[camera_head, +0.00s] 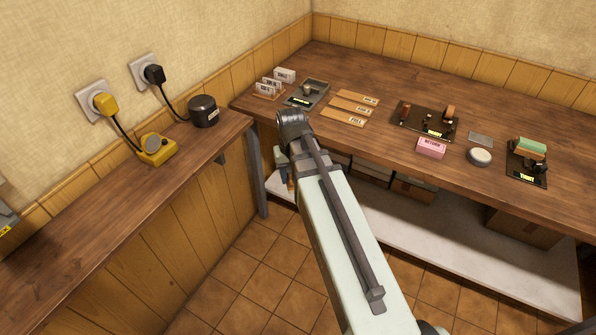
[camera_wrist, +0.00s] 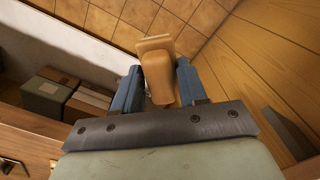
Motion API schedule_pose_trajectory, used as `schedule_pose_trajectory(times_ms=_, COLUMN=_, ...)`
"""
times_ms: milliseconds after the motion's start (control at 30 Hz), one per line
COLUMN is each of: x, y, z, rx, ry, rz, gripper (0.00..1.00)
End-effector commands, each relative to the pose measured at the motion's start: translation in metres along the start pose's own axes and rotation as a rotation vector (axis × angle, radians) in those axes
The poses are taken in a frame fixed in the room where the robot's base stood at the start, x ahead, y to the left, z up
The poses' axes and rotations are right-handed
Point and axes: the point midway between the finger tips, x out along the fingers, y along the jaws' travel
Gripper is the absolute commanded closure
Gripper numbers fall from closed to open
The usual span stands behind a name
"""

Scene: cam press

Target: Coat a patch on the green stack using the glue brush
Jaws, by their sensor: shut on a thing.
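My gripper (camera_wrist: 158,80) has its blue fingers shut on a tan, smooth handle-like piece (camera_wrist: 158,65) with a wider flat end. It may be the glue brush, but no bristles show. The piece is held in the air over the floor beside the benches. In the head view my arm hides most of the gripper and the held piece. The green stack (camera_head: 531,145) sits on a dark labelled tray at the right of the long bench, well away from my gripper. A small round pot with a pale top (camera_head: 480,157) stands left of that tray; its contents are unclear.
A dark tray (camera_head: 420,130) with brown-handled items, a pink RETURN block (camera_head: 431,148), a grey plate (camera_head: 480,139), wooden strips (camera_head: 350,107) and a grey tray (camera_head: 318,90) lie on the long bench (camera_head: 390,75). Boxes (camera_head: 412,189) sit on the shelf below.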

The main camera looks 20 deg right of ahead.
Motion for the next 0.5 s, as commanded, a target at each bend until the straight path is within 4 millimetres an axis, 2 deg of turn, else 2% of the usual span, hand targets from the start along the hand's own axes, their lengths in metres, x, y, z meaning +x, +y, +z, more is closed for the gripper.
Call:
schedule_pose_trajectory(times_ms=33, x=-0.012, y=0.0, z=-0.011, rx=0.022, ry=0.004, rz=0.0, gripper=0.82)
schedule_pose_trajectory(times_ms=333, x=-0.088, y=0.009, z=-0.052, rx=0.176, ry=0.004, rz=0.0, gripper=0.82)
schedule_pose_trajectory(times_ms=433, x=-0.116, y=0.023, z=-0.066, rx=0.23, ry=0.005, rz=0.0, gripper=0.82)
schedule_pose_trajectory(times_ms=500, x=-0.136, y=0.04, z=-0.075, rx=0.274, ry=0.004, rz=0.0, gripper=0.82)
